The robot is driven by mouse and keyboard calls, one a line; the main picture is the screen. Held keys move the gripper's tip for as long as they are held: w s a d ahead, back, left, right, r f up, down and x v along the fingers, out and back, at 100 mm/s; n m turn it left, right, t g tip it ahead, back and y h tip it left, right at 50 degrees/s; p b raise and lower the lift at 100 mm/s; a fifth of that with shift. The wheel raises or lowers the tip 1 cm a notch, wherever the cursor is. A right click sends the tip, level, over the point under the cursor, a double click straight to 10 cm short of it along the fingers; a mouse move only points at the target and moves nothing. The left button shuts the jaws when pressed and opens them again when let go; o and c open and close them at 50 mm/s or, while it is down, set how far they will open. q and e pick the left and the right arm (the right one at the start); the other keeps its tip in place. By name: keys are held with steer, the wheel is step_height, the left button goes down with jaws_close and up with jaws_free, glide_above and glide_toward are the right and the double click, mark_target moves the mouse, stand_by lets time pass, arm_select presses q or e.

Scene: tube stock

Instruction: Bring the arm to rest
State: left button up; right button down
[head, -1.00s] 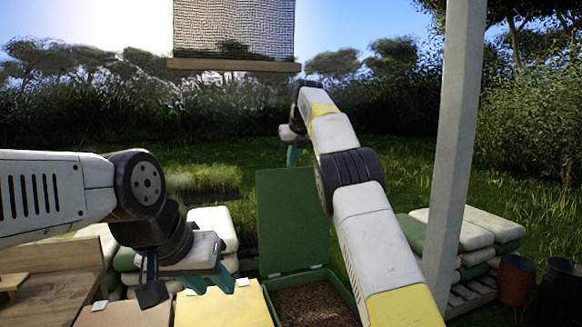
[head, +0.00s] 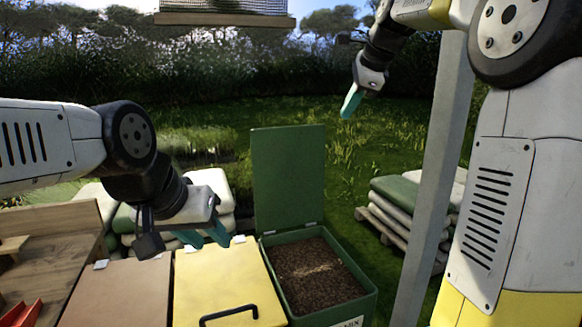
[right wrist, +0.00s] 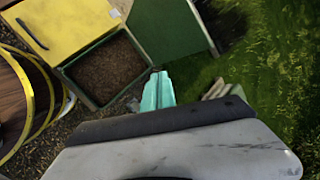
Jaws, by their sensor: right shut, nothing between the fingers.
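My right arm is raised on the right side of the head view. Its gripper (head: 350,102) hangs in the air above the grass, beyond the green bin, with teal fingers pointing down. In the right wrist view the teal fingers (right wrist: 158,90) are together and hold nothing. My left gripper (head: 205,236) is low on the left, over the hinge edges of the closed lids. Its teal fingers are partly seen, and a gap seems to show between them.
A green bin (head: 372,296) of brown pellets stands with its lid (head: 288,178) up. Beside it are a closed yellow lid (head: 222,285) and a tan lid (head: 118,295). A pale post (head: 432,180) rises near my right arm. Stacked sacks (head: 400,200) lie behind it. A barrel (right wrist: 22,100) shows in the wrist view.

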steer(key=s+f+n, duration=0.6)
steer(key=s, duration=0.3)
steer(key=s+f+n, duration=0.6)
steer(key=s, duration=0.4)
steer(key=s+f+n+h, duration=0.1)
steer(key=s+f+n, duration=0.4)
steer(key=s, duration=0.5)
steer(key=shift+f+n, duration=0.4)
steer(key=shift+n, duration=0.5)
steer(key=shift+a, duration=0.1)
